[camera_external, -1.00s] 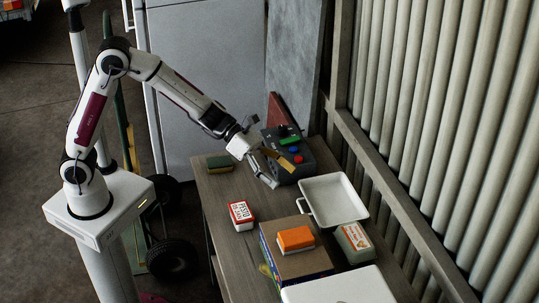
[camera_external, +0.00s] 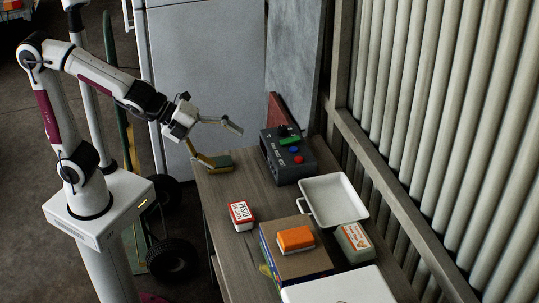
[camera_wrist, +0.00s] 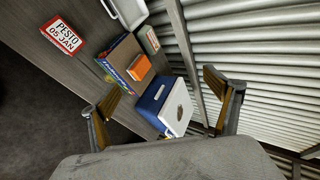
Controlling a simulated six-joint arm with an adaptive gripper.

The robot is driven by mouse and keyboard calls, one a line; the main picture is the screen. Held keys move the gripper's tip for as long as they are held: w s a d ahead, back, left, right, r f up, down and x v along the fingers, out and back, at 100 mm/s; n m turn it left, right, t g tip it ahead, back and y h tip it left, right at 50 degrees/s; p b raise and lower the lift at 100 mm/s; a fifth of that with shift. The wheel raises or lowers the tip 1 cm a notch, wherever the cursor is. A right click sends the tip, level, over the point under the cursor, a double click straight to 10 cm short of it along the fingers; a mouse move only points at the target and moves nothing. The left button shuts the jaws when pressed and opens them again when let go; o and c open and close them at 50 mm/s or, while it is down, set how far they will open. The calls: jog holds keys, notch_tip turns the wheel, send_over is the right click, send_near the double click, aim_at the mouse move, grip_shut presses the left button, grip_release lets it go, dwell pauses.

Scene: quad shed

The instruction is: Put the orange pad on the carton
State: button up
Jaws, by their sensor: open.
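The orange pad (camera_external: 295,238) lies flat on top of the brown carton (camera_external: 308,263), which stands on the bench. The wrist view also shows the orange pad (camera_wrist: 139,67) on the carton (camera_wrist: 118,55), whose side has coloured print. My gripper (camera_external: 219,143) is open and empty, raised over the far left end of the bench, well away from the pad. In the wrist view its two fingers (camera_wrist: 163,108) are spread wide with nothing between them.
A red and white pesto box (camera_external: 241,215), a white tray (camera_external: 333,200), a small labelled box (camera_external: 355,242) and a white-lidded cooler (camera_external: 340,290) surround the carton. A ribbed wall (camera_external: 440,120) bounds the right.

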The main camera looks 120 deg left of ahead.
jog(key=s+d+f+n+g+h, duration=0.2)
jog(key=s+d+n, duration=0.4)
jog(key=s, duration=0.5)
jog(key=s+d+f+n+g+h, duration=0.2)
jog(key=s+d+f+n, duration=0.2)
jog(key=s+d+n, duration=0.3)
jog(key=s+d, duration=0.3)
jog(key=s, duration=0.2)
jog(key=shift+d, duration=0.3)
